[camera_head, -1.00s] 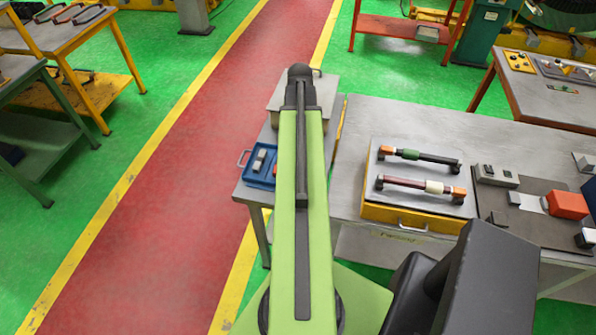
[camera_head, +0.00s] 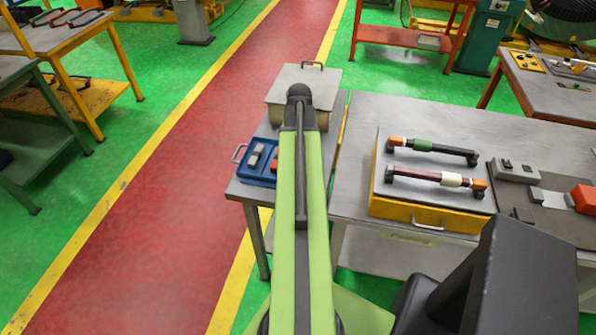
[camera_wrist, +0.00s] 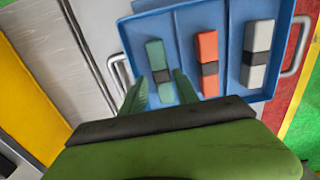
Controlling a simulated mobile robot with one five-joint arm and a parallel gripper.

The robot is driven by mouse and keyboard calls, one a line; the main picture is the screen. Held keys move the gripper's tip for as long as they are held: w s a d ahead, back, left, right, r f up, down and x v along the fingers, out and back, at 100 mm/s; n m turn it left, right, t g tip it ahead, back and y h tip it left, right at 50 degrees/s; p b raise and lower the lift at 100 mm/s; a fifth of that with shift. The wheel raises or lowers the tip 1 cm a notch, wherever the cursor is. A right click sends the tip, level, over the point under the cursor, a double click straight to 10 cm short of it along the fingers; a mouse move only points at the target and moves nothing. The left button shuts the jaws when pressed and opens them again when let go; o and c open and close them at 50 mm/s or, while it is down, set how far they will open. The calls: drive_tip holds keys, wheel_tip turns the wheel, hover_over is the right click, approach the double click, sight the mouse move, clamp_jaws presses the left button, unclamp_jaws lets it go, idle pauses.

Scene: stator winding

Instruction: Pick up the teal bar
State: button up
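The teal bar (camera_wrist: 156,50) has a dark band around its middle and lies lengthwise in the left part of the blue tray (camera_wrist: 183,32) in the wrist view. My gripper (camera_wrist: 160,80) is open, with its two green fingers apart on either side of the bar's near end in the picture. I cannot tell how high the fingers are above it. Nothing is seen held. In the head view the blue tray (camera_head: 241,172) shows left of my arm; my arm hides the gripper and I cannot make out the teal bar.
An orange bar (camera_wrist: 207,45) and a grey bar (camera_wrist: 258,50) lie right of the teal bar in the tray. The tray has wire handles at its sides. A grey-lidded box (camera_head: 300,82) stands behind it. A yellow-edged case (camera_head: 420,214) with two handle-like parts sits on the right bench.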

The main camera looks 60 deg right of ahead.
wheel_tip(320, 180, down, 3)
drive_tip(key=shift+b, duration=0.8)
drive_tip(key=shift+r, duration=0.2)
clamp_jaws()
drive_tip(key=shift+r+p, duration=0.1)
drive_tip(key=shift+p, duration=0.2)
drive_tip(key=r+p, duration=0.5)
drive_tip(key=shift+s+d+r, duration=0.1)
drive_tip(key=shift+s+d, duration=0.2)
drive_tip(key=shift+s, duration=0.1)
drive_tip(key=s+d+r+p, duration=0.5)
drive_tip(key=s+p, duration=0.1)
drive_tip(key=s, duration=0.3)
drive_tip(key=shift+d+r, duration=0.3)
drive_tip(key=shift+r, duration=0.05)
